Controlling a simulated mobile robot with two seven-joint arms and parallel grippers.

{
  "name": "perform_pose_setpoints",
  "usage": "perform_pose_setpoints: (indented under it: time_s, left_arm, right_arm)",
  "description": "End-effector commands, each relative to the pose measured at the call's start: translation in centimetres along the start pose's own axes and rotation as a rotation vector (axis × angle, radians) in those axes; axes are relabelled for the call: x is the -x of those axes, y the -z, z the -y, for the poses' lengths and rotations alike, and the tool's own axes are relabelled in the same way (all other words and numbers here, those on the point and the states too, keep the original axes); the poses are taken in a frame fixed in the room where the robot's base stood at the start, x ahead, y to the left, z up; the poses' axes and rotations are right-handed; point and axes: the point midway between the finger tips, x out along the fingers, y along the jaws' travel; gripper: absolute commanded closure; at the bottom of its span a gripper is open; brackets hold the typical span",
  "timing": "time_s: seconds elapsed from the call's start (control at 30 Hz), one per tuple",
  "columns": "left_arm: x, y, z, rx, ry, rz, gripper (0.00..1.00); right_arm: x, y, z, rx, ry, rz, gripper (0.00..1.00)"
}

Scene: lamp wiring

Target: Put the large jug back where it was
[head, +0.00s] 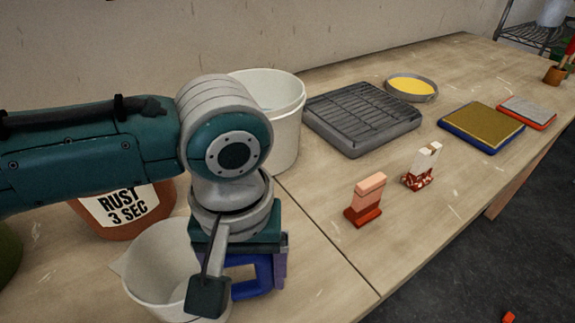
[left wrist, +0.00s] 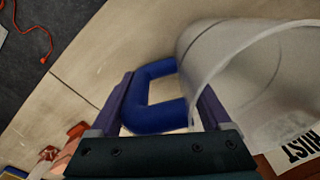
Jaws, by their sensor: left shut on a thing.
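The large jug (head: 152,268) is a pale grey-white vessel with a blue handle (head: 245,276), at the lower left of the head view. My left gripper (head: 254,270) is shut on the blue handle, coming down from above. In the left wrist view the handle (left wrist: 155,117) lies between the two purple fingers, and the jug's body (left wrist: 245,70) with its open rim is on the right. My arm hides part of the jug in the head view, and I cannot tell whether its base touches the table. My right gripper is not in view.
A terracotta pot labelled "RUST 3 SEC" (head: 125,208) stands close behind the jug. A white bucket (head: 285,140) stands behind my wrist. The front-centre table is clear.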

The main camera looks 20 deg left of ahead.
Motion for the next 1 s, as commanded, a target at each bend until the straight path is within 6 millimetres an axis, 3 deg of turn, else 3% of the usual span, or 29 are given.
perform_pose_setpoints:
  time_s: [0.07, 0.1, 0.23, 0.57, 1.0]
  left_arm:
    - [0.0, 0.0, 0.0, 0.0, 0.0, 0.0, 1.0]
    - [0.0, 0.0, 0.0, 0.0, 0.0, 0.0, 0.15]
    - [0.0, 0.0, 0.0, 0.001, 0.0, 0.0, 0.01]
    - [0.7, 0.0, 0.0, 0.001, -0.001, 0.0, 0.0]
    - [9.6, 0.1, -0.1, 0.0, -0.004, -0.002, 0.0]
  right_arm:
    - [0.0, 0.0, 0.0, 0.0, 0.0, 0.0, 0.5]
    - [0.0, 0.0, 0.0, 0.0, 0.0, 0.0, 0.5]
    - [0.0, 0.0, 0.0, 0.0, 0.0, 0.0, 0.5]
    - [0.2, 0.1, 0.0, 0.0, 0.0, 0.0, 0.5]
    - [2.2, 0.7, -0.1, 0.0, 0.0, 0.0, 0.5]
